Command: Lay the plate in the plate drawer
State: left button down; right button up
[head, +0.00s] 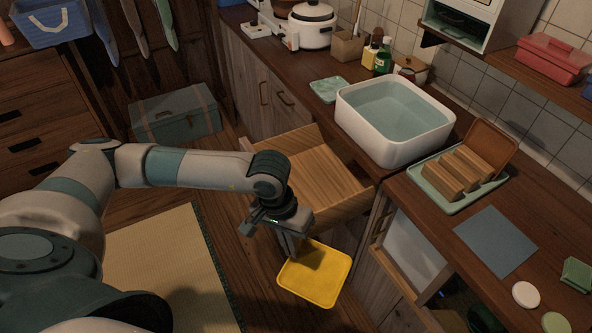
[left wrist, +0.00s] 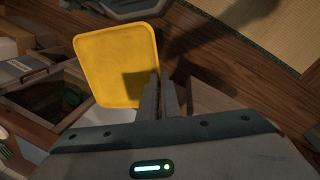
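The plate (head: 315,275) is a yellow rounded square. My left gripper (head: 299,247) is shut on its edge and holds it in the air, in front of the counter. In the left wrist view the plate (left wrist: 115,60) extends beyond the fingers (left wrist: 160,98), which pinch its near edge. A wide wooden drawer (head: 310,175) stands open behind my left gripper, and its visible inside looks empty. A second, light-lined drawer (head: 412,250) is open to the right of the plate. My right gripper is not in view.
On the counter stand a white water-filled basin (head: 393,120), a green tray (head: 460,185) with wooden blocks, and a blue-grey mat (head: 495,241). A teal trunk (head: 176,115) stands on the floor at the back left. A tatami mat (head: 165,260) lies on the floor.

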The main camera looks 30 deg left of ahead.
aim_at(306, 189)
jog(key=j, duration=1.2)
jog(key=i+j, duration=0.15)
jog(key=j, duration=1.05)
jog(key=k+u, duration=0.05)
